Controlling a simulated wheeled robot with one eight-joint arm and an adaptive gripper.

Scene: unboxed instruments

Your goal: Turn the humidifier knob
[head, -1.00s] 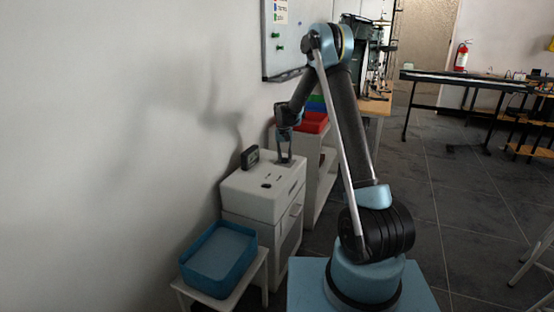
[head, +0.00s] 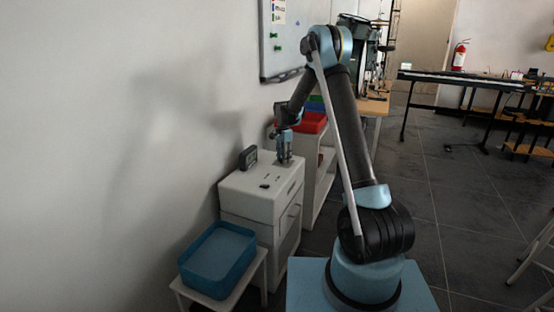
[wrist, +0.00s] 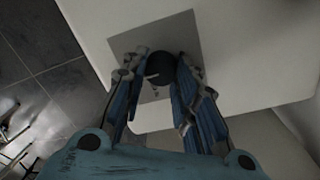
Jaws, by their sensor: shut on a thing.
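The humidifier (head: 262,205) is a white box on a white cabinet beside the wall. Its dark round knob (wrist: 160,68) sits on a grey panel (wrist: 190,32) in the wrist view. My gripper (wrist: 160,75) is over the panel with one finger on each side of the knob, shut on it. In the head view my gripper (head: 284,158) points down at the far right part of the white top, and the knob is hidden there behind the fingers.
A small dark clock-like device (head: 248,158) stands on the top's far left. A blue bin (head: 215,258) rests on a low white stand nearer me. Red trays (head: 312,122) sit on a shelf behind. The wall (head: 110,150) is close on the left.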

